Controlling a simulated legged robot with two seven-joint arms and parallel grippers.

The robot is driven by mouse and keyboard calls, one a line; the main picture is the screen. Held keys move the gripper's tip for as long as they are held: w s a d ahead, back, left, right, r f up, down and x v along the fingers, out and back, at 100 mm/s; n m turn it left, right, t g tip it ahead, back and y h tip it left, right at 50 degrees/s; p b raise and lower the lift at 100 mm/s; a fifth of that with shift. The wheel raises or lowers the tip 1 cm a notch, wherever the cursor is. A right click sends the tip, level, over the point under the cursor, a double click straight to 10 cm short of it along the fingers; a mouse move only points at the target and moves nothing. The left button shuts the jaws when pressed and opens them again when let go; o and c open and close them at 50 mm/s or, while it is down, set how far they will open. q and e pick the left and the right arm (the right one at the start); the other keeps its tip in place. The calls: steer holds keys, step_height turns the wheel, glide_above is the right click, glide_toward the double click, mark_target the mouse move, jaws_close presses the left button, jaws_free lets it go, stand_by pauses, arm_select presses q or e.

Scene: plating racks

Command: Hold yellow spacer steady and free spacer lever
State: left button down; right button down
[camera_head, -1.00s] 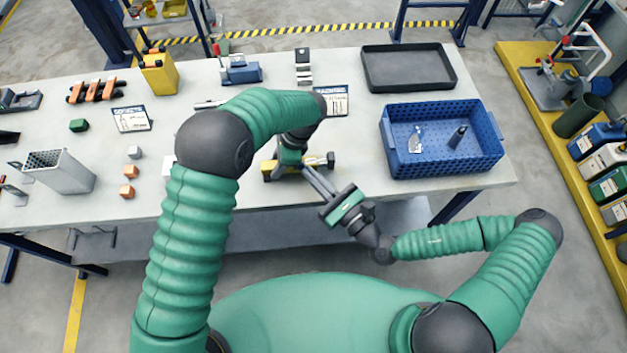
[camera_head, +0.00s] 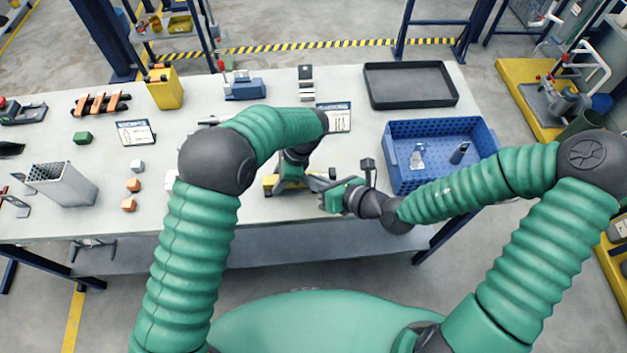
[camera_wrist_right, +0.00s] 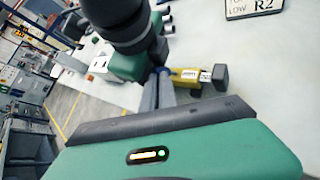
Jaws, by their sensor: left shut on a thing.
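The yellow spacer (camera_head: 269,181) lies on the grey table in front of my body. My left gripper (camera_head: 287,184) comes down on it from above and is shut on it, hiding its middle. In the right wrist view the spacer's yellow body (camera_wrist_right: 187,73) shows beside my left fingers, with a dark block (camera_wrist_right: 221,77) at its end. I cannot make out the lever separately. My right gripper (camera_head: 318,184) is low at the spacer's right end; the head view does not show whether its jaws are apart, or whether it touches the spacer.
A blue perforated crate (camera_head: 397,184) with small items stands to the right, near my right forearm. A black tray (camera_head: 370,103) lies behind it. A label card (camera_head: 338,117) stands behind the spacer. Small cubes (camera_head: 133,185) and a grey bin (camera_head: 88,190) are on the left.

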arm_select(q)
steer(key=shift+s+d+f, duration=0.1)
steer(key=shift+s+d, duration=0.25)
arm_select(e)
steer(key=shift+w+r, duration=0.3)
arm_select(q)
steer(key=shift+a, duration=0.1)
arm_select(e)
steer(key=shift+s+r, duration=0.1)
steer(key=shift+r, duration=0.7)
arm_select(q)
steer(key=shift+w, duration=0.15)
arm_select(e)
steer(key=shift+s+a+f, duration=0.1)
